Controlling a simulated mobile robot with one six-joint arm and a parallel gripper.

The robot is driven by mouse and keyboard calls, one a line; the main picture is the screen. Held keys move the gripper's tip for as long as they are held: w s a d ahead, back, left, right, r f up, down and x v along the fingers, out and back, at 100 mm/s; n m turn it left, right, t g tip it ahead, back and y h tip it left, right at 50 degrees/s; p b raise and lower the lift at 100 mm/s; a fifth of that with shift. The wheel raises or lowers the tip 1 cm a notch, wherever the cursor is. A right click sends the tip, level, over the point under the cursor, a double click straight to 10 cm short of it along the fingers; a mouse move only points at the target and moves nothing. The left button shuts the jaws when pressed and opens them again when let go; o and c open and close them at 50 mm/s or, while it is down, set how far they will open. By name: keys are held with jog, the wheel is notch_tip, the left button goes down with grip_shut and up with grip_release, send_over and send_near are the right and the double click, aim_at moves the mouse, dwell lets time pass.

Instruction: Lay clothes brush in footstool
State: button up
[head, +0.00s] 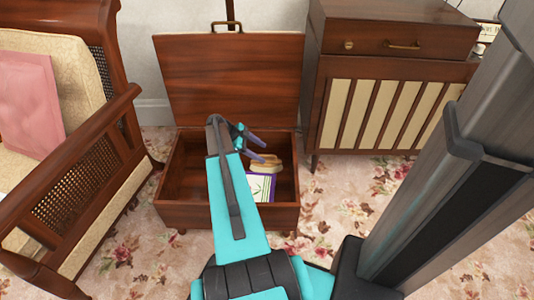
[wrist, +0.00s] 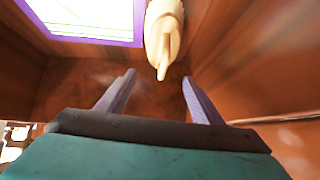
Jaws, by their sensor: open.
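The footstool (head: 185,178) is an open wooden box with its lid (head: 230,75) raised at the back. The clothes brush (head: 268,163), cream and tan, lies inside it towards the right, by a purple-edged booklet. In the wrist view the brush (wrist: 162,30) points its narrow handle down towards my gripper (wrist: 158,78). My gripper also shows in the head view (head: 258,149), at the box opening beside the brush. Its fingers are apart with nothing between them. My arm hides part of the box interior.
The white booklet with a purple edge (head: 262,187) lies in the footstool and shows in the wrist view (wrist: 85,18). A wooden armchair (head: 70,190) with a pink cushion stands left. A cabinet (head: 390,85) stands right.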

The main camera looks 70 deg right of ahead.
jog(key=shift+p+v, duration=0.3)
jog(key=shift+v, duration=1.15)
